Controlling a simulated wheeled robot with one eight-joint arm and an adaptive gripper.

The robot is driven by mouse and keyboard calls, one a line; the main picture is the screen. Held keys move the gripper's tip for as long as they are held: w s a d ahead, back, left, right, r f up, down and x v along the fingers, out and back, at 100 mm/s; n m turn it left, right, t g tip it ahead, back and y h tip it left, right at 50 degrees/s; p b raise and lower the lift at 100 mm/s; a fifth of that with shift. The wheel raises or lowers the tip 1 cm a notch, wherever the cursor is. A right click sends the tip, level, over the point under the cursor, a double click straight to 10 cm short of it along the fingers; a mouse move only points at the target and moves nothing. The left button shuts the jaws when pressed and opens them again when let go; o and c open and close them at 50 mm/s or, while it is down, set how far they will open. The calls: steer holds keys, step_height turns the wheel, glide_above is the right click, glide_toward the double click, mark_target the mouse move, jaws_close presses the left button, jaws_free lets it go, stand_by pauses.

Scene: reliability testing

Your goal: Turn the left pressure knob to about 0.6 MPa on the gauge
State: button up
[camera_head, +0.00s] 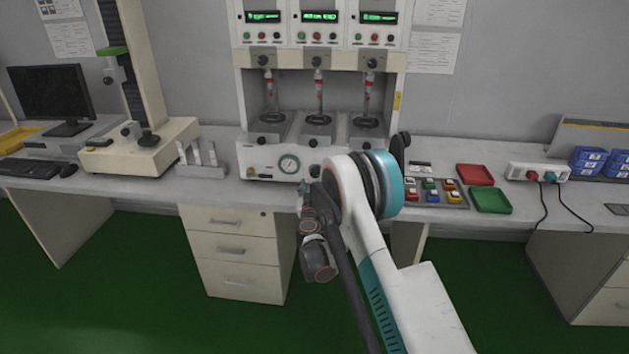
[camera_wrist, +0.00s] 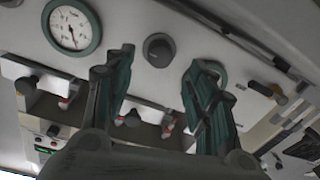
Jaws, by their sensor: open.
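A round black knob (camera_wrist: 159,49) sits on the white front panel, just right of a teal-rimmed gauge (camera_wrist: 66,26) in the wrist view. The gauge's needle points down and to the right; its numbers are too small to read. In the head view the gauge (camera_head: 289,164) and the knob (camera_head: 314,170) are on the bench unit's lower front. My gripper (camera_wrist: 166,58) is open and empty, its teal fingers either side of the knob in the picture; contact cannot be told. A second teal ring (camera_wrist: 219,68) is partly hidden behind the right finger.
The white test unit (camera_head: 262,190) stands on the bench, with three clamped tubes above. A steel holder (camera_head: 201,170) is to its left. A button box (camera_head: 437,194) and red (camera_head: 475,174) and green (camera_head: 490,200) trays are to the right. My arm hides the unit's right front.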

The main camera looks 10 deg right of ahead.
steer(key=shift+v, duration=2.7)
steer(key=s+d+r+m+g+h, duration=0.1)
steer(key=s+d+r, duration=0.15)
steer(key=r, duration=0.45)
steer(key=s+d+r+g, duration=0.2)
steer(key=d+r, duration=0.1)
steer(key=r, duration=0.3)
steer(key=s+d+r+g, duration=0.3)
steer(key=s+r, duration=0.5)
steer(key=s, duration=0.4)
steer(key=s+a+f+g+y, duration=0.1)
steer(key=s+a+g+y, duration=0.1)
steer(key=s, duration=1.4)
steer(key=s+a+f+n+g+y, duration=0.1)
steer(key=s+a+g+y, duration=0.1)
steer(key=s, duration=1.4)
steer(key=shift+s+a+n+y, duration=0.3)
steer(key=shift+s+a+y, duration=0.1)
steer(key=shift+a+y, duration=0.4)
